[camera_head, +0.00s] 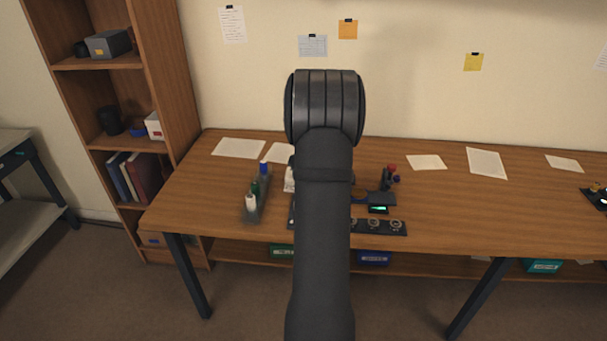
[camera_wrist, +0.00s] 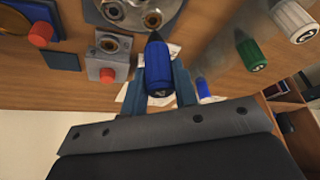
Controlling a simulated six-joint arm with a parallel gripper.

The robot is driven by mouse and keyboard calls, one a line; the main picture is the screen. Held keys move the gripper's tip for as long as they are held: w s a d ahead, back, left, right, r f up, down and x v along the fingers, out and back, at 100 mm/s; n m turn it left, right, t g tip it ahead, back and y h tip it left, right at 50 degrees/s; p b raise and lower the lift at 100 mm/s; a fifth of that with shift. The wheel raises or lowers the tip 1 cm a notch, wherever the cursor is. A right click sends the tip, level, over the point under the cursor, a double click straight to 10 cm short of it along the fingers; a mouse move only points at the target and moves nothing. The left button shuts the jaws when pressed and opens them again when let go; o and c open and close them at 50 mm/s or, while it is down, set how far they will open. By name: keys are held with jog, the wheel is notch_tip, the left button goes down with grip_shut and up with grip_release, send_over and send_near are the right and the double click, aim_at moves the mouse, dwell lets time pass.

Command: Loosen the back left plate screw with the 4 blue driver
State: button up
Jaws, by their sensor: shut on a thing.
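In the wrist view my gripper (camera_wrist: 160,90) is shut on a blue driver (camera_wrist: 158,68), with a finger on either side of its handle. The driver's dark tip points away from my wrist, toward a round grey metal part (camera_wrist: 175,8). A ringed, screw-like fitting (camera_wrist: 152,19) on that part lies close beyond the tip. I cannot tell whether they touch, and I cannot read a number on the driver. In the head view my arm hides the gripper, the held driver and most of the work spot.
A green driver (camera_wrist: 250,52), a white driver (camera_wrist: 292,20) and another blue driver (camera_wrist: 203,88) stand to the right in the wrist view. A grey block with a red button (camera_wrist: 107,74) is at left. In the head view a dark strip (camera_head: 385,227) holds round parts.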

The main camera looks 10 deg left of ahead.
jog(key=m+h, duration=0.1)
jog(key=m, duration=0.1)
jog(key=f+m+h, duration=0.1)
jog(key=m, duration=0.2)
jog(key=shift+t, duration=0.4)
jog(key=shift+f, duration=0.3)
jog(key=shift+f, duration=0.75)
dwell(1.3)
jog(key=shift+n+y, duration=0.7)
jog(key=shift+n, duration=0.9)
jog(key=shift+g, duration=0.3)
jog(key=shift+n+y, duration=0.4)
jog(key=shift+n, duration=0.8)
jog(key=shift+n+g, duration=0.3)
jog(key=shift+n, duration=0.3)
